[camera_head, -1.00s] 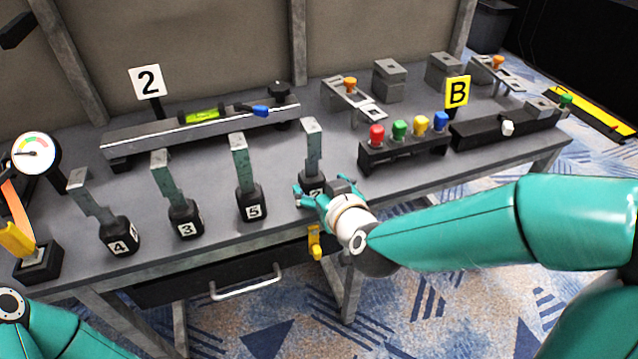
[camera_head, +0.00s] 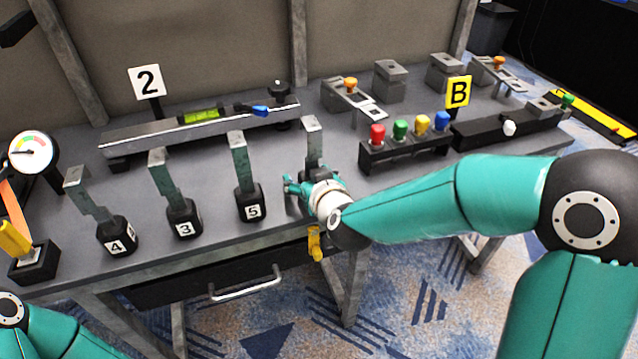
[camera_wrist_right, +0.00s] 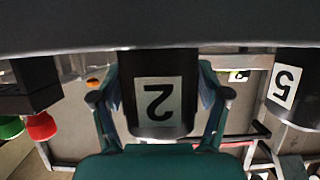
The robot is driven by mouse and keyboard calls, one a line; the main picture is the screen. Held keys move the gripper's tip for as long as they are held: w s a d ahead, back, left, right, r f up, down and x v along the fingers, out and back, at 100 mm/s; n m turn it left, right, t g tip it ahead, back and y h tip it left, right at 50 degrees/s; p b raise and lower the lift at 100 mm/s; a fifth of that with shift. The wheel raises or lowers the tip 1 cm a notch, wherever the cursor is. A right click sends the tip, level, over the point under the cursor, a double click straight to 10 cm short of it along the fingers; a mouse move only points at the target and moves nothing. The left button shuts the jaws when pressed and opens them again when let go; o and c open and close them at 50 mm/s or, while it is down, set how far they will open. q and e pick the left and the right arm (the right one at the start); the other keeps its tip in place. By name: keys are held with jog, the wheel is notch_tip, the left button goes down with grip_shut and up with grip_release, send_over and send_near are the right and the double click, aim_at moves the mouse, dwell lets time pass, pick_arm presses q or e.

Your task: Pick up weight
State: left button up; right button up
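The black weight labelled 2 stands on the grey workbench (camera_head: 300,160), its metal strip handle (camera_head: 313,140) upright. My right gripper (camera_head: 306,184) is at its base and hides most of the label in the head view. In the right wrist view the weight (camera_wrist_right: 158,100) sits between the two teal fingers, which are spread on both sides of it. Contact with the fingers is not clear. Weights 5 (camera_head: 250,203), 3 (camera_head: 184,218) and 4 (camera_head: 116,236) stand in a row to the left. My left gripper is out of view; only part of the left arm shows.
A level on a rail (camera_head: 200,125) lies behind the weights. A block with coloured knobs (camera_head: 405,147) is right of my right gripper. A gauge (camera_head: 32,150) stands at the left. A yellow handle (camera_head: 315,243) hangs at the front edge.

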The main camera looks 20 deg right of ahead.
grip_shut()
jog(key=shift+w+r, duration=0.1)
jog(key=shift+r, duration=0.05)
jog(key=shift+r, duration=0.1)
